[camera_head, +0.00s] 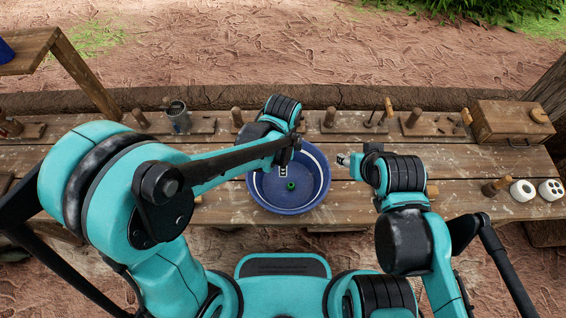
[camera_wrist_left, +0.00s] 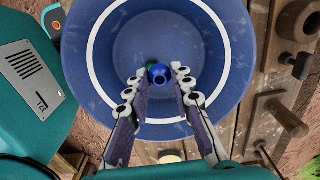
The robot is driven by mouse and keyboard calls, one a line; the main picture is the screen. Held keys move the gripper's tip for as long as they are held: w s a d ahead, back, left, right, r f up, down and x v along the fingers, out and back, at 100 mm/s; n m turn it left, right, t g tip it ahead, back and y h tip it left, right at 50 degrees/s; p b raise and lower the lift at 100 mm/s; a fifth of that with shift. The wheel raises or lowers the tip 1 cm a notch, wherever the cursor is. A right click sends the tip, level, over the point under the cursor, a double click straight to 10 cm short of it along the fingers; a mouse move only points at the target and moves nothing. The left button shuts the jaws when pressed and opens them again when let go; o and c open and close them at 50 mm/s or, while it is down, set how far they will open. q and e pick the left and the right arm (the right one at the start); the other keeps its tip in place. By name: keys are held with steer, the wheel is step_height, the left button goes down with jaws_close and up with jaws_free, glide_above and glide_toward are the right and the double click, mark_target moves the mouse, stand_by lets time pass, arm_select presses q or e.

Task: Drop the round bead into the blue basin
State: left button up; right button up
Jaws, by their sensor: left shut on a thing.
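The blue basin (camera_head: 313,196) stands on the wooden bench, and its white-striped inside fills much of the left wrist view (camera_wrist_left: 215,105). My left gripper (camera_head: 283,172) is over the basin. In the left wrist view its fingertips (camera_wrist_left: 160,76) are shut on a round blue bead (camera_wrist_left: 159,75) with a dark hole. A small green piece (camera_head: 291,185) shows inside the basin; in the left wrist view it is partly hidden behind the blue bead. I cannot make out the blue bead in the head view. My right gripper (camera_head: 343,160) is just right of the basin, its opening unclear.
Wooden tool stands and a metal cup (camera_head: 178,117) line the back of the bench. A wooden box (camera_head: 510,121) stands at the back right. Two white round pieces (camera_head: 523,192) lie at the right end. Bare bench shows right of my right gripper.

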arm_select(q)
steer(key=shift+f, duration=0.2)
steer(key=o, duration=0.9)
step_height(320, 180, up, 12)
steer(key=shift+r, duration=0.1)
steer(key=s+a+n+t, duration=0.1)
steer(key=a+n+t, duration=0.1)
steer(key=a+n, duration=0.4)
steer(key=s+a+n+t, duration=0.2)
steer(key=a+n, duration=0.4)
steer(key=s+a+n+t, duration=0.2)
steer(key=a+n+t, duration=0.1)
steer(key=a+n, duration=0.3)
steer(key=shift+s+r, duration=0.1)
steer(key=shift+r, duration=0.15)
